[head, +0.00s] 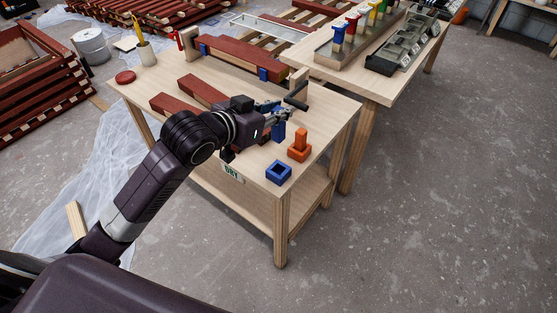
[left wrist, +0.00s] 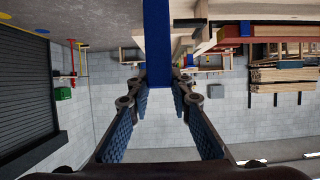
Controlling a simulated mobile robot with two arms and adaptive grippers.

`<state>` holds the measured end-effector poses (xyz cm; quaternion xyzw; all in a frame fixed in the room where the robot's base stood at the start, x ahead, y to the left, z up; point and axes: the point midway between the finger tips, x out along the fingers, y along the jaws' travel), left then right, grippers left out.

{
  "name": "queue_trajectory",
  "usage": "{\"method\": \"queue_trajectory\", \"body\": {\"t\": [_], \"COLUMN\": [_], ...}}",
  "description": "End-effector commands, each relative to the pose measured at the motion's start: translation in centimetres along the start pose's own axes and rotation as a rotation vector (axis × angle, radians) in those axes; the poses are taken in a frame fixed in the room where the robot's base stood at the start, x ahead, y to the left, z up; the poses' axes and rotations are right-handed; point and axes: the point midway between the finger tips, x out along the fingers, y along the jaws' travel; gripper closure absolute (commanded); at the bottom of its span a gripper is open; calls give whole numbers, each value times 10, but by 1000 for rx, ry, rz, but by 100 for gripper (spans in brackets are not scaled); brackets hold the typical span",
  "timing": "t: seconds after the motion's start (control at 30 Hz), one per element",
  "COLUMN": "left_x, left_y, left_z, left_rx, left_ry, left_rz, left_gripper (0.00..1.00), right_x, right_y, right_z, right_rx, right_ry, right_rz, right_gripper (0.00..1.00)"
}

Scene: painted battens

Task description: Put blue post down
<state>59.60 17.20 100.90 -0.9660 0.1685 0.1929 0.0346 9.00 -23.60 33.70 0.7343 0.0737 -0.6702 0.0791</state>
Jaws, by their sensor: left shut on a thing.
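The blue post (head: 278,132) is upright in the jaws of my left gripper (head: 282,112), over the front workbench (head: 253,190). In the left wrist view the blue post (left wrist: 157,35) runs down from the top edge between the fingertips of my left gripper (left wrist: 161,85). A square blue holder (head: 278,172) with an open middle sits near the front corner of the bench, nearer than the post. I cannot tell whether the post's lower end touches the bench. My right gripper is not in view.
An orange post (head: 300,136) stands in an orange base right of the blue holder. Red battens (head: 240,57) lie across the bench behind my gripper. A second bench (head: 370,82) with coloured posts and dark trays adjoins the back.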

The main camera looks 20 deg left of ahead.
Motion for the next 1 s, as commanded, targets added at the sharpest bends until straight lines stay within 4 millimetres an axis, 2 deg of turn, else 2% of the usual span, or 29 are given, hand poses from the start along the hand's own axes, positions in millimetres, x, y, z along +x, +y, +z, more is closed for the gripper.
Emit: {"method": "queue_trajectory", "body": {"t": [0.03, 0.2, 0.4, 0.57, 0.8, 1.0], "left_x": [6, 24, 38, 43, 56, 59], "left_y": [1, 0, 1, 0, 1, 1], "left_z": [18, 60, 94, 105, 137, 142], "left_rx": [-5, -4, -1, 1, -1, 2], "left_ry": [-8, -7, -2, 1, -1, 2], "left_rz": [2, 1, 1, 1, 2, 2], "left_gripper": [100, 100, 100, 100, 100, 100], "right_x": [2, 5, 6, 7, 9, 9], "right_y": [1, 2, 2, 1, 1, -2], "right_z": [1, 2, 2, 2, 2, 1], "right_rx": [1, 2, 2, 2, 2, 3], "right_ry": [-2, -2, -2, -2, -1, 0], "right_rz": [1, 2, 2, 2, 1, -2], "right_gripper": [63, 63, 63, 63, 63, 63]}}
